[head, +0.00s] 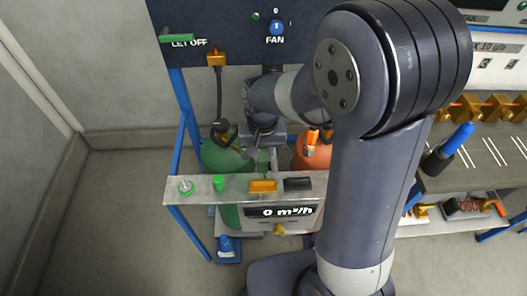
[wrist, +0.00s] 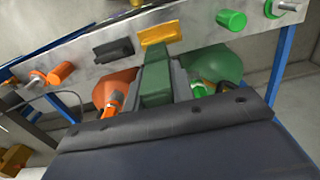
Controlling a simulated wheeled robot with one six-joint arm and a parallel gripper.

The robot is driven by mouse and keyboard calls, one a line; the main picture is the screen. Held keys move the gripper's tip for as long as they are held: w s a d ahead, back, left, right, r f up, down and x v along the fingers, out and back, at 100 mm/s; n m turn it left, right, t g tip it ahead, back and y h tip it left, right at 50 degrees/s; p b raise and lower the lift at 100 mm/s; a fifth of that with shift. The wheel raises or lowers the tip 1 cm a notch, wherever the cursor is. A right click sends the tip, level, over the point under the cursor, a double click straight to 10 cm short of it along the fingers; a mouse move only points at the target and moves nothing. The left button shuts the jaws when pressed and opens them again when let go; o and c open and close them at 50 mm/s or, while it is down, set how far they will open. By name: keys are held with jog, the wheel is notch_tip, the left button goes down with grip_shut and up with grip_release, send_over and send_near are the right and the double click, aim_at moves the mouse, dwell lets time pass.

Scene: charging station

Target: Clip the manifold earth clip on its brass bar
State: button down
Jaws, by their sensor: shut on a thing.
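A dark green block-like piece, apparently the earth clip (wrist: 155,82), is between the dark fingers of my gripper (wrist: 160,78) in the wrist view. My gripper is shut on it. In the head view my gripper (head: 263,150) is behind the grey metal rail, partly hidden by my arm, and a bit of green (head: 263,163) shows there. A brass-yellow bar (head: 262,186) sits on the rail; it also shows in the wrist view (wrist: 160,34). The clip's far end appears close to this bar; I cannot tell whether they touch.
The grey rail (head: 342,186) also carries a black block (head: 298,184) beside the brass bar and a green knob (head: 218,183). A green cylinder (head: 222,155) and an orange cylinder (head: 311,153) stand behind it. A brass manifold (head: 478,109) is at right. Floor at left is clear.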

jog(key=shift+f+b, duration=2.25)
jog(key=shift+f, duration=0.7)
jog(key=shift+f+b, duration=1.55)
jog(key=shift+f, duration=0.5)
jog(key=c, duration=1.1)
grip_release()
notch_tip(320, 180, up, 11)
jog(key=shift+f, duration=0.1)
notch_tip(320, 180, down, 11)
jog(key=shift+r, duration=0.2)
jog(key=shift+r+p, duration=0.5)
jog(key=shift+r, duration=0.05)
